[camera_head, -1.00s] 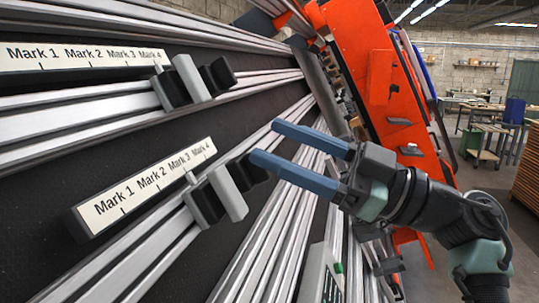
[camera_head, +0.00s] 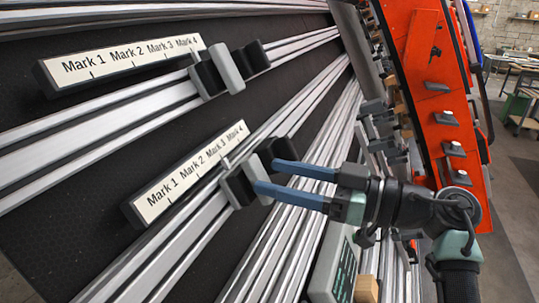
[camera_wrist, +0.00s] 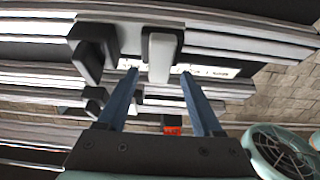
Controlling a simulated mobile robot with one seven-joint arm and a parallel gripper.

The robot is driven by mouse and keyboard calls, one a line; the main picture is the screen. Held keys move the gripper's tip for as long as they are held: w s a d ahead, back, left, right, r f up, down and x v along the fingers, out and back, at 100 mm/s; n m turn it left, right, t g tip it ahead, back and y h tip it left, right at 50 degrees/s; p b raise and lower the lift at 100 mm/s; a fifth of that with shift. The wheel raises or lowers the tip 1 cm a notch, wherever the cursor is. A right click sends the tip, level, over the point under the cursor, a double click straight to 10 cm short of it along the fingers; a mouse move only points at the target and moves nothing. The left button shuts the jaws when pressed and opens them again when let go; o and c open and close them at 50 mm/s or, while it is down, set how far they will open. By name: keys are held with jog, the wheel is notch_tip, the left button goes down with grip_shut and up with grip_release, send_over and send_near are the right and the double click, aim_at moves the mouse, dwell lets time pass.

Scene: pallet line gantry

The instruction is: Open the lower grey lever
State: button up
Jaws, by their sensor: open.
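The lower grey lever (camera_head: 253,182) is a light grey plate standing between dark blocks on the lower rail, near the Mark 4 end of the lower scale (camera_head: 178,184). My gripper (camera_head: 267,176) is open and empty, its two blue fingers pointing left at this lever. In the head view the fingertips overlap the lever's right side and a dark block (camera_head: 280,150). In the wrist view the grey lever (camera_wrist: 162,57) shows between the fingertips (camera_wrist: 159,74); I cannot tell whether they touch it. A dark block (camera_wrist: 95,47) is left of it.
An upper grey lever (camera_head: 229,68) sits on the upper rail beside its own scale (camera_head: 120,62). Parallel metal rails run across the dark panel (camera_head: 65,215). A grey-green box (camera_head: 337,265) is below my gripper, and an orange frame (camera_head: 425,75) stands behind at right.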

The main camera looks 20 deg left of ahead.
jog(key=shift+a+p, duration=0.3)
jog(key=shift+a, duration=0.75)
grip_shut()
